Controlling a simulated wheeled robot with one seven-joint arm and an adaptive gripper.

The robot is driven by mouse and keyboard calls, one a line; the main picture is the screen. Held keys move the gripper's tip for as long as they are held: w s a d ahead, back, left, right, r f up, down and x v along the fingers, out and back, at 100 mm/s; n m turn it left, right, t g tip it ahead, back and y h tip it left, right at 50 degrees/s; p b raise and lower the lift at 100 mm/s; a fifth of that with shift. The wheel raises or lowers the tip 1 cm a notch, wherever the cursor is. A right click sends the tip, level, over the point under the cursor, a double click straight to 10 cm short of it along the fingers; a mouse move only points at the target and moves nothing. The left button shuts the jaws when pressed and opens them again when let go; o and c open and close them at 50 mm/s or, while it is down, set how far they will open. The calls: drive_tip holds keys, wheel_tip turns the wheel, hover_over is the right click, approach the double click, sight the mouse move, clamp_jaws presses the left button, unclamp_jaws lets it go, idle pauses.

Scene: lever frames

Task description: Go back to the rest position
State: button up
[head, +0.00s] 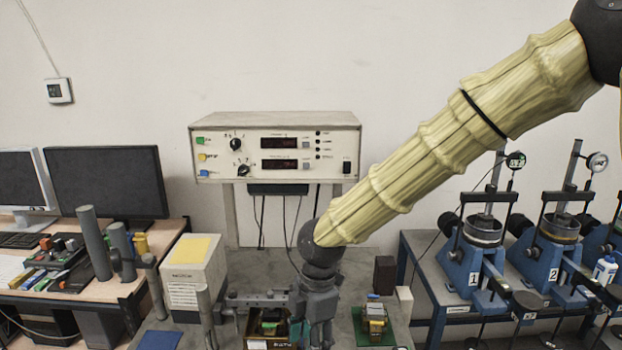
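My arm crosses the head view from the upper right in a ribbed yellow sleeve. My gripper (319,335) hangs from its dark wrist, pointing down at the bottom centre of the picture. It is over or just in front of the grey work table (262,262). Its fingertips are at or past the lower edge, so I cannot see whether it is open, shut or holding something. A small open box with parts in it (255,331) is just left of the gripper. A small yellow and green part (375,318) is just right of it.
A cream instrument box (275,147) with displays stands behind the gripper. A pale box with a yellow top (192,272) and grey posts (205,305) stand to the left. Blue lever frames (470,265) stand on the right bench. A dark block (385,275) is right of the gripper.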

drive_tip(key=s+d+f+m+y+b, duration=0.15)
drive_tip(key=s+f+m, duration=0.25)
drive_tip(key=f, duration=0.6)
drive_tip(key=s+d+f+m+b, duration=0.1)
drive_tip(key=s+d+f+m, duration=0.3)
drive_tip(key=f, duration=0.6)
drive_tip(key=s+d+f+m+y+b, duration=0.1)
drive_tip(key=s+f+m, duration=0.35)
drive_tip(key=f, duration=0.55)
drive_tip(key=s+d+f+m+t+h+b, duration=0.1)
drive_tip(key=s+d+f+m+h+b, duration=0.2)
drive_tip(key=s+d+f+m, duration=0.9)
drive_tip(key=s+d+f, duration=0.3)
drive_tip(key=d, duration=0.1)
drive_tip(key=shift+d+f+h, duration=0.15)
drive_tip(key=shift+d+h, duration=0.15)
drive_tip(key=shift+h, duration=0.05)
drive_tip(key=shift+s, duration=0.1)
drive_tip(key=shift+c, duration=0.4)
